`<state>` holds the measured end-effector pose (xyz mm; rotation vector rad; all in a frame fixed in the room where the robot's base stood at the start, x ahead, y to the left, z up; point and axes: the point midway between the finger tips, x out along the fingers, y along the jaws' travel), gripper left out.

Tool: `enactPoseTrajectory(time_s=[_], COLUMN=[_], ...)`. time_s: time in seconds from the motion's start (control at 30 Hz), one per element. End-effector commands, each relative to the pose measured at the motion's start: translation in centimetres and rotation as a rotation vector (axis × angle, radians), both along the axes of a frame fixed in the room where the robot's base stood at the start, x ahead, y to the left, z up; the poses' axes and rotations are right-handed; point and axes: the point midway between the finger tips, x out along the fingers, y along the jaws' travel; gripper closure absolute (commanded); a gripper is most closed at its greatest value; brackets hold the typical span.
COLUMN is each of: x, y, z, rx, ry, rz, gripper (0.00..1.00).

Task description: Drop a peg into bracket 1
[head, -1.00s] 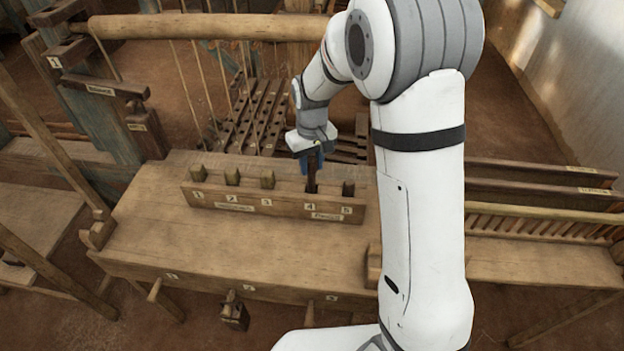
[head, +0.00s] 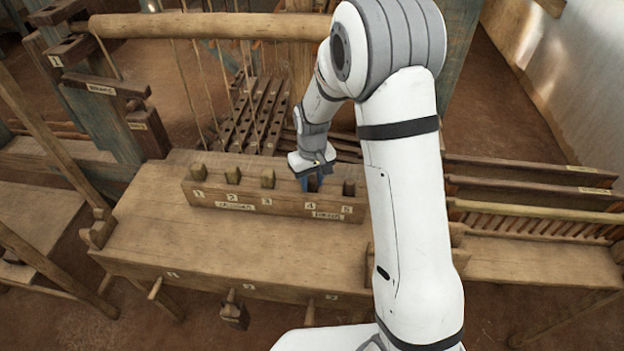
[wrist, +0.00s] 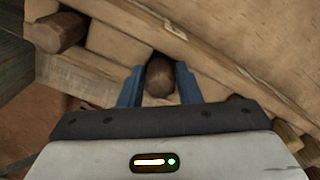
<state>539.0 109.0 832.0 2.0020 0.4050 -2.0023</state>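A long wooden peg rack (head: 275,208) stands on the bench with slots numbered 1 to 5. Light pegs stand in slot 1 (head: 199,172), slot 2 (head: 232,175) and slot 3 (head: 268,178). A dark peg (head: 349,188) stands in slot 5. My gripper (head: 311,184) is low at slot 4, blue fingers pointing down. In the wrist view, the fingers lie on both sides of a dark brown peg (wrist: 160,77), close to it. I cannot tell whether they press it. Left, a dark bracket-like piece (head: 105,88) juts from the loom post; its label is too small to read.
The bench top (head: 190,235) in front of the rack is clear. A thick wooden beam (head: 210,27) with hanging cords crosses behind. Slanted wooden bars (head: 45,150) stand at left. Long dark boards (head: 535,190) lie at right, above a comb-like frame.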

Motion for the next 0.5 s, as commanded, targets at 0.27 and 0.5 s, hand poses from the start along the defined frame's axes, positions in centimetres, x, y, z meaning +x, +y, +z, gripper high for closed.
enactPoseTrajectory(time_s=[0.27, 0.5], x=[0.01, 0.00], y=[-0.03, -0.05], z=[0.06, 0.10], rx=[0.000, 0.000], ry=[0.000, 0.000], rz=[-0.001, -0.001], gripper=[0.51, 0.51])
